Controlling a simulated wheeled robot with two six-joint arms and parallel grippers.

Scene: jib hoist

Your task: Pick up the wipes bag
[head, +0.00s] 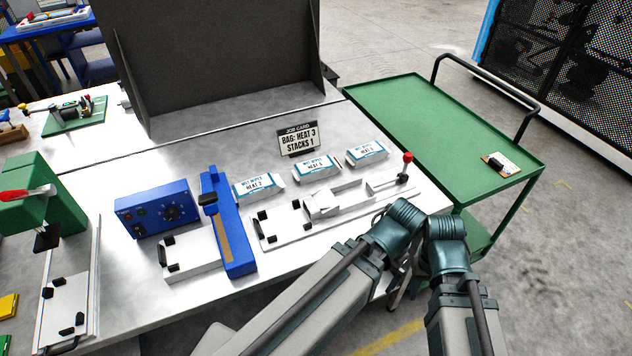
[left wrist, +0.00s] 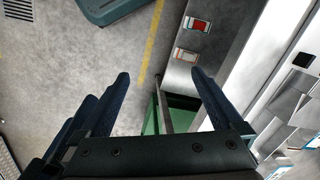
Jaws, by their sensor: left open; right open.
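Three white and blue wet wipes bags lie in a row on the metal bench: a left bag (head: 259,186) reading HEAT 2, a middle bag (head: 316,167) and a right bag (head: 366,153). The right bag's label looks like HEAT 3; the middle number is unclear. A job card (head: 298,139) behind them reads BAG: HEAT 3, STACKS 1. My left gripper (left wrist: 160,82) is open and empty in the left wrist view, over the floor and green cart. In the head view, my folded right arm rises in front of the bench; its gripper fingers do not show. No bag is held.
A white fixture (head: 285,235) with a red-knobbed lever (head: 406,160) lies in front of the bags. A blue sealer (head: 228,222) and blue control box (head: 157,208) stand left. A green cart (head: 440,118) stands right. A dark panel (head: 215,50) rises behind.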

